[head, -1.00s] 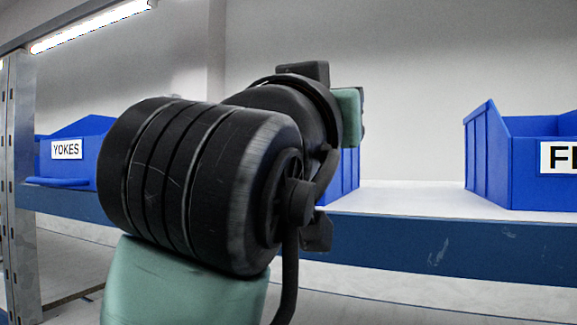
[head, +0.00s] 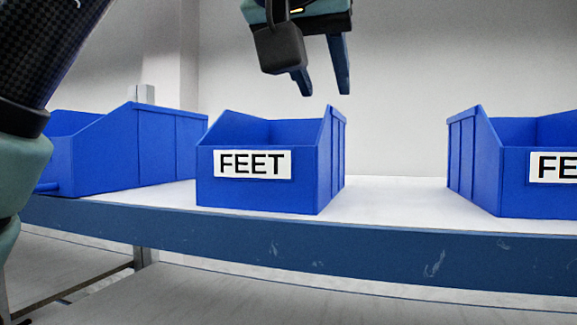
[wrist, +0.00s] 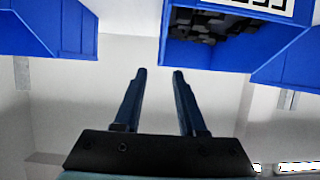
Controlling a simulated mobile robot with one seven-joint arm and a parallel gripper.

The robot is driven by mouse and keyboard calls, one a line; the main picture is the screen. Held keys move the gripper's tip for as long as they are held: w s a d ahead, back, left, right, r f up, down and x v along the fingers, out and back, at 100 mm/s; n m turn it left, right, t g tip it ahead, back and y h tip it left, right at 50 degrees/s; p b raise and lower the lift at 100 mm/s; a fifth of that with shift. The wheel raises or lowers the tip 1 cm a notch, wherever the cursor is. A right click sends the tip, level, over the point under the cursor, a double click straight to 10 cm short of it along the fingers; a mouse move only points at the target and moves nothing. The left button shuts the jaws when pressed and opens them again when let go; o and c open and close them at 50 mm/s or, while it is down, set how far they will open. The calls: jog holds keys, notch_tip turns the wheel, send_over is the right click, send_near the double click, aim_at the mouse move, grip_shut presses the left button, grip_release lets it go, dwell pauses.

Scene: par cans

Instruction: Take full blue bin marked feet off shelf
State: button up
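A blue bin marked FEET (head: 240,190) stands on the shelf in the middle of the head view. In the wrist view its inside shows at the top (wrist: 190,55), with dark parts in it; its label is upside down and cut off there. A second blue bin (head: 510,195), its label cut off after FE, stands at the right; its contents are hidden in the head view. My gripper (head: 322,88) hangs above the middle bin's right side, fingers down and apart. In the wrist view the gripper (wrist: 159,73) has nothing between its fingers.
The shelf (head: 400,200) has a bare stretch between the two marked bins. Another blue bin (head: 150,155) stands close on the left, its front partly hidden by my arm. A metal post (head: 146,255) shows behind the shelf's left part.

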aim_at(331, 106)
jog(key=p+x, duration=0.1)
jog(key=x, duration=0.4)
jog(key=shift+w+p, duration=0.1)
jog(key=shift+p, duration=0.2)
jog(key=p+x, duration=0.1)
jog(key=x, duration=0.1)
jog(key=p+x, duration=0.2)
jog(key=shift+w+r, duration=0.2)
jog(key=shift+w+d+f+p, duration=0.15)
jog(key=shift+w+f+p, duration=0.2)
jog(key=shift+w, duration=0.1)
grip_shut()
jog(key=shift+s, duration=0.1)
dwell(0.3)
jog(key=shift+r, duration=0.15)
